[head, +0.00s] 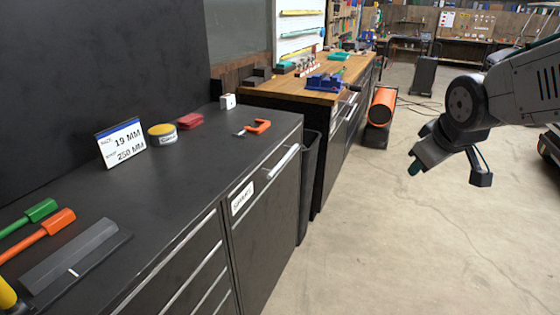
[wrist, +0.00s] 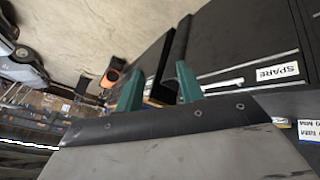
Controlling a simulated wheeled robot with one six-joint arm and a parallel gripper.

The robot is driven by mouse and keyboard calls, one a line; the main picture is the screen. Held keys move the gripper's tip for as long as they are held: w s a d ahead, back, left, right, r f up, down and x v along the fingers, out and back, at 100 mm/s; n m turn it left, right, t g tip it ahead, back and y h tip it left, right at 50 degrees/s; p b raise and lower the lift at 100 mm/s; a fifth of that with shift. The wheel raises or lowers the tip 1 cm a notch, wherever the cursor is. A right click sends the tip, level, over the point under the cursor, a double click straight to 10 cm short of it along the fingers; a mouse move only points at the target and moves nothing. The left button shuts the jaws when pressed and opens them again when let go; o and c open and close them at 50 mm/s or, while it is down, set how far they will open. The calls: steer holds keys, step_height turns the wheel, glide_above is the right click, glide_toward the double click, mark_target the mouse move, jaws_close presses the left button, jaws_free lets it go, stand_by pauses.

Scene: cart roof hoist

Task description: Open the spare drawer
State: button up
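The spare drawer (head: 262,180) is at the top of the right end of the black bench, with a white label (head: 242,198) and a silver bar handle (head: 283,161). Its front looks flush, so it appears shut. In the wrist view the label (wrist: 277,72) reads SPARE, on a dark front right of my fingers. My gripper (head: 415,168) is in the air over the aisle, right of the drawer and clear of the handle. In the wrist view its two teal fingers (wrist: 158,76) are apart with nothing held between them.
The bench top (head: 190,175) holds a sign (head: 121,143), a yellow tin (head: 162,134), a red block (head: 190,120) and an orange clamp (head: 258,127). A dark bin (head: 309,180) stands just beyond the drawer. An orange cylinder (head: 382,105) lies farther back. The floor in front is clear.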

mark_target(283, 160)
steer(key=w+a+f+n+t+y, duration=0.1)
steer(key=w+a+f+n+t, duration=0.2)
steer(key=w, duration=0.5)
steer(key=w+a+f+n+t+y, duration=0.1)
steer(key=w+a+n+y, duration=0.2)
steer(key=w, duration=0.5)
steer(key=w+a+f+n+t, duration=0.1)
steer(key=w+a+f+n, duration=0.2)
steer(key=w+a, duration=0.3)
steer(key=w+a+f+n+t+y, duration=0.1)
steer(key=w+a+f+n+y, duration=0.2)
steer(key=a+f+n+y, duration=0.4)
steer(key=w+a+f+n+t+y, duration=0.1)
steer(key=w+a+f+n+y, duration=0.25)
steer(key=a+f, duration=0.4)
steer(key=shift+n+y, duration=0.35)
steer(key=shift+n, duration=0.1)
steer(key=x, duration=0.6)
steer(key=shift+s+a+f, duration=0.1)
steer(key=shift+a+f, duration=0.05)
steer(key=shift+a, duration=0.2)
jaws_close()
